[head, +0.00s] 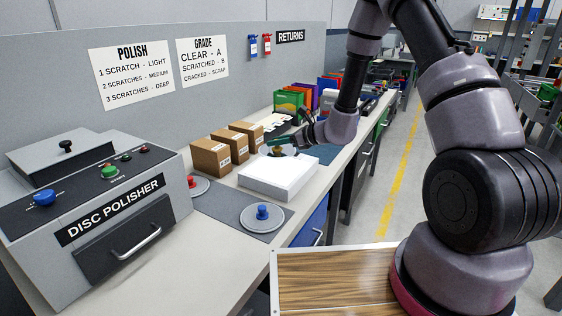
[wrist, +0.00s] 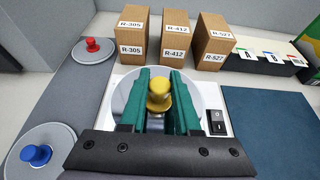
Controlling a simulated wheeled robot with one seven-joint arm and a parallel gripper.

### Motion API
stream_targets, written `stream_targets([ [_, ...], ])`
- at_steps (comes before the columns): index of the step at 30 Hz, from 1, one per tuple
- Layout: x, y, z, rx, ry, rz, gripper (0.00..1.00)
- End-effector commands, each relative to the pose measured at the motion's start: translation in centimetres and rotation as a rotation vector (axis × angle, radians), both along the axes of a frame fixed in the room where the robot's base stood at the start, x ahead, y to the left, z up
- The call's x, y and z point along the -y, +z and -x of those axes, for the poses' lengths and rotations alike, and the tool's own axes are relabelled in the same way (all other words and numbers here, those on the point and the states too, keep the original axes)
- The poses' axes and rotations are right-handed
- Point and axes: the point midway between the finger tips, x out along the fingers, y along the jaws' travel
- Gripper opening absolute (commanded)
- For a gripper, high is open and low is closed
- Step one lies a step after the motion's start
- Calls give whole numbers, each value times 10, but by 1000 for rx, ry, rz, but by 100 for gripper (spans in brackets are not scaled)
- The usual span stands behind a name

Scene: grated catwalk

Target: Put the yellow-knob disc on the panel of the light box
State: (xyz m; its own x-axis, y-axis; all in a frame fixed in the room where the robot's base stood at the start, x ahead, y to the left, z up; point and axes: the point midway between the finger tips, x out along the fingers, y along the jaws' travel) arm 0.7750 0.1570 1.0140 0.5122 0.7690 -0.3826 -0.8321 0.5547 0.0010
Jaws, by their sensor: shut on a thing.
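My gripper (wrist: 160,97) is shut on the yellow knob (wrist: 159,92), with one green finger on each side of it. The silvery disc (wrist: 196,97) under the knob lies over the white panel of the light box (wrist: 220,106). I cannot tell from these views whether the disc touches the panel. In the head view the light box (head: 277,178) is a flat white block on the bench, and my gripper (head: 279,149) is at its far end. Fingers and gripper body hide part of the disc. A switch (wrist: 216,121) is on the box's right side.
A red-knob disc (wrist: 93,46) and a blue-knob disc (wrist: 41,150) lie left of the light box on a grey mat. Several cardboard boxes (head: 211,157) stand behind it. The disc polisher (head: 90,200) is at left. A blue mat (wrist: 262,115) at right is clear.

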Motion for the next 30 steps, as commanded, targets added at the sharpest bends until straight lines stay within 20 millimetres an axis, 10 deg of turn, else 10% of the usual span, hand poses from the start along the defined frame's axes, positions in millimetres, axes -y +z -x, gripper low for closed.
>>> stream_targets([
  [13, 0, -57, 0, -1, -2, -1, 0],
  [26, 0, -65, 0, 0, -1, 0, 0],
  [27, 0, -65, 0, 0, -1, 0, 38],
  [30, 0, -65, 0, 0, -1, 0, 61],
])
